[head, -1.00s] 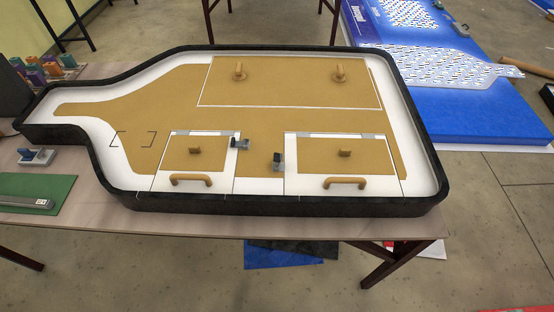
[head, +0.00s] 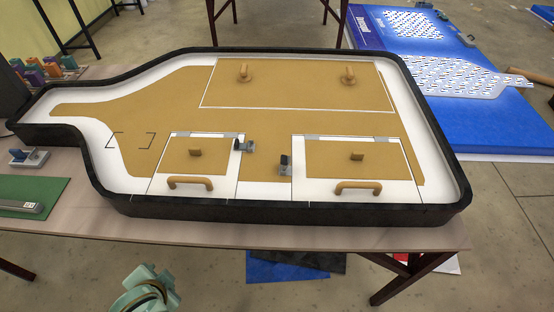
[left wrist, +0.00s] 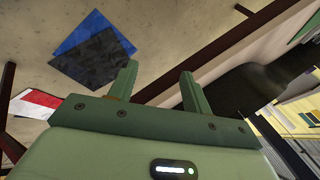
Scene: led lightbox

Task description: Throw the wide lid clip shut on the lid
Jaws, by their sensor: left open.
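The lightbox (head: 290,207) is a bottle-shaped tray with a black rim on a table. Its front has a left lid (head: 220,165) and a right lid (head: 330,156), each with a knob and a wooden handle; both lie flat. One dark grey clip (head: 248,146) sits at the left lid's right edge. Another clip (head: 285,166), with an upright dark lever, stands by the right lid's left edge. I cannot tell which is the wide one. My left gripper (left wrist: 160,86) is open and empty in the left wrist view, below the tabletop's edge. My right gripper is not in view.
A green mat (head: 35,195) with a grey bar and a grey device (head: 28,157) lie at the table's left. Colored blocks (head: 45,72) stand at the back left. A large blue board (head: 480,125) lies behind at right. Air above the lightbox is clear.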

